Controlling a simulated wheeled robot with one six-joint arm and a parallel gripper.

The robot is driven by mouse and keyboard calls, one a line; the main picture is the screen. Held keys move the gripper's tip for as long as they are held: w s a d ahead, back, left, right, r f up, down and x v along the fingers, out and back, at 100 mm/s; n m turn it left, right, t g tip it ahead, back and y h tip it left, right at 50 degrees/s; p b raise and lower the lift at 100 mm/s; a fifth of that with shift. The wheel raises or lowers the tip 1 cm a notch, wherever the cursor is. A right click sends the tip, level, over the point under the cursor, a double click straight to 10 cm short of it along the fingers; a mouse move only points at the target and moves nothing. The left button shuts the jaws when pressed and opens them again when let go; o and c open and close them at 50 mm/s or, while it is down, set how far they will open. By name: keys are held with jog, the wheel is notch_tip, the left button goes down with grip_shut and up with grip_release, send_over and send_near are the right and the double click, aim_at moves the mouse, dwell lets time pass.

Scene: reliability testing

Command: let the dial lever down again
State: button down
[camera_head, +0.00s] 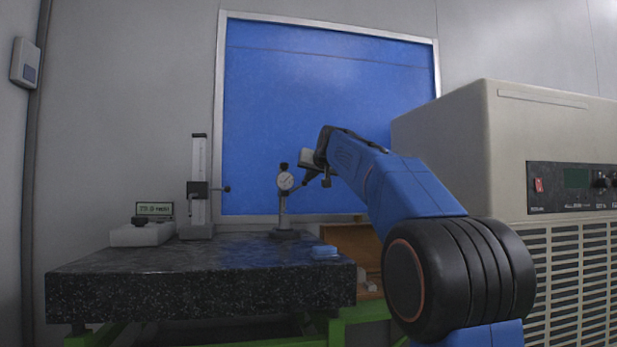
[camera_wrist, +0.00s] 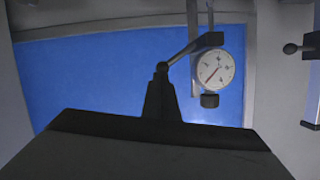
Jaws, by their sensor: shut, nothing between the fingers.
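The dial indicator (camera_head: 285,181) is on a stand at the back of the dark granite table. Its round white face also shows in the wrist view (camera_wrist: 212,68), which looks upside down. A dark lever (camera_wrist: 180,56) with a ball end slants out from beside the dial; in true terms its ball end points up and to the right. My gripper (camera_head: 308,178) is to the right of the dial, shut and empty. In the wrist view its fingertips (camera_wrist: 162,90) are right at the ball end. I cannot tell whether they touch.
A height gauge (camera_head: 199,185) with a small ball-ended arm stands left of the dial. A white device (camera_head: 142,234) with a green display is further left. A large beige cabinet (camera_head: 450,150) stands at right.

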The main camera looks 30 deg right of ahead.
jog(key=f+m, duration=0.1)
jog(key=d+f+m+t+y, duration=0.1)
jog(key=f+m, duration=0.1)
jog(key=d+f+m+y, duration=0.1)
jog(key=m, duration=0.1)
jog(key=shift+s+f, duration=0.3)
jog(key=shift+s+d+r, duration=0.1)
jog(key=shift+d, duration=0.05)
jog(key=d+r+v, duration=0.1)
jog(key=d+v, duration=0.1)
jog(key=v, duration=1)
jog(key=shift+s+d, duration=0.2)
jog(key=shift+s, duration=0.15)
